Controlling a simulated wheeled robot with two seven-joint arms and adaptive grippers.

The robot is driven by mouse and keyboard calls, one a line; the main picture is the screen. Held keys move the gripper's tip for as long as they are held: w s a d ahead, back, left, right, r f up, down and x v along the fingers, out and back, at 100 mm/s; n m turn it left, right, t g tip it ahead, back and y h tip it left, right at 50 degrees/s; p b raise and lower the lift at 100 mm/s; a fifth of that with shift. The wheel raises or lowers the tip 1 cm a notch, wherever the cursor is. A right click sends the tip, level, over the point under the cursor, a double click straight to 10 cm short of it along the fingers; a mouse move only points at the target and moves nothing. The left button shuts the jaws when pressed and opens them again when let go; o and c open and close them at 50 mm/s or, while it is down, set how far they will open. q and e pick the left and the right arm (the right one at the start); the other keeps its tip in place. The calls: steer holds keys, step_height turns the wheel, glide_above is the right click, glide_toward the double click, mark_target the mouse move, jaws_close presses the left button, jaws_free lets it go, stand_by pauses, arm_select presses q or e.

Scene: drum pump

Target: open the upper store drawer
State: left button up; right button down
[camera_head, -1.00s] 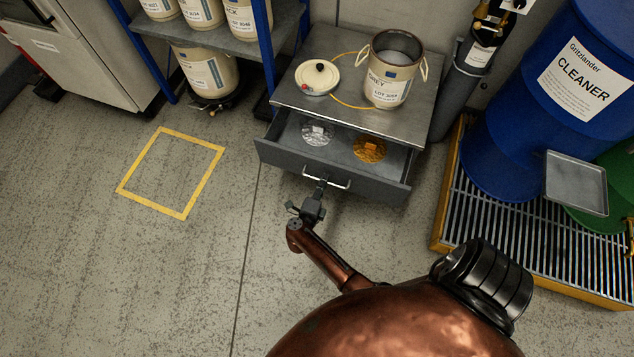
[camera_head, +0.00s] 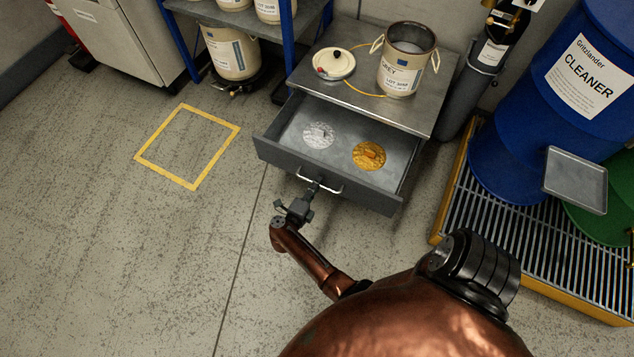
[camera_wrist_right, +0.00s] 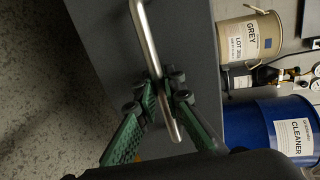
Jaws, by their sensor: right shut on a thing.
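The upper store drawer (camera_head: 270,157) is pulled well out from the grey cabinet (camera_head: 340,62). A silver disc (camera_head: 319,135) and an orange-gold disc (camera_head: 369,156) lie in it. Its bar handle (camera_head: 333,187) is on the drawer front and also shows large in the right wrist view (camera_wrist_right: 148,40). My right gripper (camera_head: 314,190) is at the handle, and in the right wrist view its green fingers (camera_wrist_right: 160,105) are closed around the bar. My left gripper is not in view.
A blue CLEANER drum (camera_head: 510,150) stands on a yellow-edged grating (camera_head: 470,215) at the right. A yellow floor square (camera_head: 160,133) is at the left, with open floor around it.

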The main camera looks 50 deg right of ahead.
steer(key=c, duration=2)
jaws_free()
steer(key=shift+c, duration=0.2)
